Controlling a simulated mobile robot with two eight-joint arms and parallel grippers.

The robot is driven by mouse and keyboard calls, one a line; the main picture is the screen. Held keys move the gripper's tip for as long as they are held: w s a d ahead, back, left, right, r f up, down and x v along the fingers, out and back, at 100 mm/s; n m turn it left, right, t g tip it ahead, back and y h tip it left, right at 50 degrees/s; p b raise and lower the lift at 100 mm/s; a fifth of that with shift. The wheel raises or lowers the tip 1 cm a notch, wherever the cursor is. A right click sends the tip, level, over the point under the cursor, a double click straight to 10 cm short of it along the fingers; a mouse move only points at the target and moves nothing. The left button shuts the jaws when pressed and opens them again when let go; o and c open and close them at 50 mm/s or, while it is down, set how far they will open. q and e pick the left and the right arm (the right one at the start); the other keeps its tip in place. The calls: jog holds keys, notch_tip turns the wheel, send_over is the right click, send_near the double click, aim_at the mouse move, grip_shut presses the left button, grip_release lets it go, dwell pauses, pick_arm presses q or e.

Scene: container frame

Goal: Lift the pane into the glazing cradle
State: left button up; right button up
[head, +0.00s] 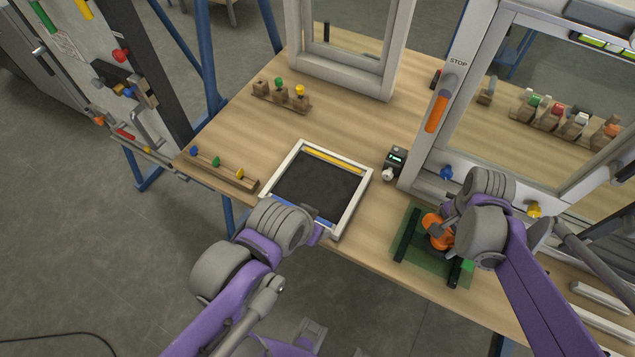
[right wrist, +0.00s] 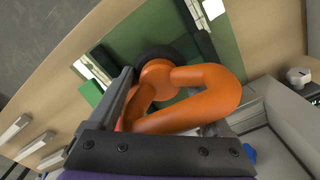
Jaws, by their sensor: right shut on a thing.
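The pane (head: 399,257) is a see-through green sheet at the table's front right, with dark bars along two sides. An orange-handled suction lifter (head: 432,222) sits on it. In the right wrist view the orange handle (right wrist: 205,92) loops up from a black cup on the green pane (right wrist: 118,38). My right gripper (head: 447,236) is shut on this handle. I cannot tell whether the pane is clear of the table. A white square frame with a dark bed (head: 354,203), apparently the glazing cradle, lies left of the pane. My left gripper (head: 322,229) is at its front edge; its fingers are unclear.
A large white frame (head: 437,120) rises behind the pane, another (head: 340,76) at the back. Wooden peg racks (head: 222,170) stand at left. White bars (head: 600,297) lie at front right.

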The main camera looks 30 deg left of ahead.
aim_at(449, 230)
jog(key=shift+r+p, duration=1)
jog(key=shift+r, duration=1.15)
pick_arm(q)
jog(key=r, duration=0.1)
jog(key=w+r, duration=0.1)
jog(key=r, duration=0.1)
pick_arm(e)
jog(key=shift+a+f, duration=0.1)
jog(key=shift+a, duration=0.2)
pick_arm(q)
jog(key=shift+s+f+b, duration=0.2)
jog(key=shift+f+b, duration=0.3)
jog(key=shift+f, duration=0.15)
pick_arm(e)
jog(key=a, duration=3.3)
jog(key=shift+a, duration=0.3)
pick_arm(q)
jog(key=shift+f, duration=0.15)
jog(key=shift+s+f+b, duration=0.3)
jog(key=shift+f+b, duration=0.45)
jog(key=shift+f, duration=0.1)
jog(key=shift+s+f+b, duration=0.25)
jog(key=shift+f+b, duration=0.45)
jog(key=shift+f, duration=0.15)
pick_arm(e)
jog(key=shift+f, duration=2.35)
